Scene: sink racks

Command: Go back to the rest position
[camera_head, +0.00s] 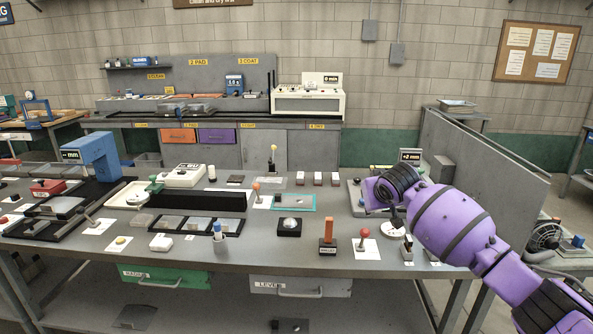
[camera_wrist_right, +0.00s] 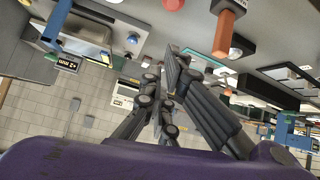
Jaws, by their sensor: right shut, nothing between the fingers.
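My right arm is purple and reaches in from the right of the head view. Its dark gripper (camera_head: 399,218) is over the right part of the grey workbench (camera_head: 270,262), near a round white dial. In the right wrist view the fingers of my right gripper (camera_wrist_right: 172,62) are together, with nothing held between them. Parts of the fingers are hidden in the head view by the gripper's own body. My left arm and gripper are not in view.
An orange upright block (camera_head: 328,232) and a red-knobbed lever (camera_head: 363,235) stand left of my right gripper. A display (camera_head: 410,156) stands behind it. A grey partition (camera_head: 480,165) rises at the right. Several small devices cover the bench.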

